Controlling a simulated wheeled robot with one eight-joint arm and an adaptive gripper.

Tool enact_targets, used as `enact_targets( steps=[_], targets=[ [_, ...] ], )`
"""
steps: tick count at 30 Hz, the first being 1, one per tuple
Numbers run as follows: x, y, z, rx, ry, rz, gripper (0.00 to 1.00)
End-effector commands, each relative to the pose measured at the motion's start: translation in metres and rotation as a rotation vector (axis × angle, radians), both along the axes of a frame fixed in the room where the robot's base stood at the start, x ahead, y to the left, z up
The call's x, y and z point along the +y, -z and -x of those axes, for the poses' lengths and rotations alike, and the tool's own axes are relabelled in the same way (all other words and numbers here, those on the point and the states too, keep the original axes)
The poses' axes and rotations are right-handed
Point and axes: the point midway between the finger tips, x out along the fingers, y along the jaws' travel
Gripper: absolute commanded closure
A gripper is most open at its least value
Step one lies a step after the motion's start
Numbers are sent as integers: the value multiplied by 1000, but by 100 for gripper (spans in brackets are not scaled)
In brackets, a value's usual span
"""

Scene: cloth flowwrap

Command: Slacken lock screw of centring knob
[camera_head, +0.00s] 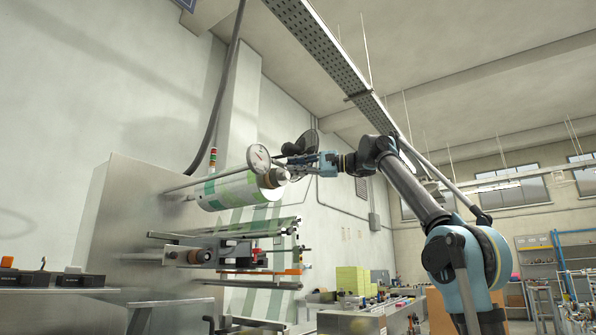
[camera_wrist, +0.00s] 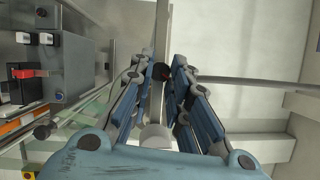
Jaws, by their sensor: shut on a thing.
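The film roll (camera_head: 228,190), white with green bands, sits on a shaft on the machine's side. The centring knob (camera_head: 272,178) appears as a grey and brown fitting at the roll's near end. A pale cylinder (camera_wrist: 155,137) shows between the fingers.
The steel machine cabinet (camera_head: 130,215) stands at left, with rollers and a clamp unit (camera_head: 200,254) below the roll. A dark hose (camera_head: 222,95) hangs behind. A grey control box (camera_wrist: 68,68) shows left in the wrist view.

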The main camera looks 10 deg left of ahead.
Motion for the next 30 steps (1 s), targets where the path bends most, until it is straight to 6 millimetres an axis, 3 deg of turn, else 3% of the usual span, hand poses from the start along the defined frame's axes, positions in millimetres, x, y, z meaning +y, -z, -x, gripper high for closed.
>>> enact_targets(
  steps=[24, 25, 27, 30],
  targets=[
    [1, 2, 2, -2, -7, 6, 100],
    [1, 2, 2, -2, -7, 6, 77],
    [1, 2, 2, -1, -7, 5, 62],
    [1, 1, 2, -1, -6, 4, 62]
  ],
)
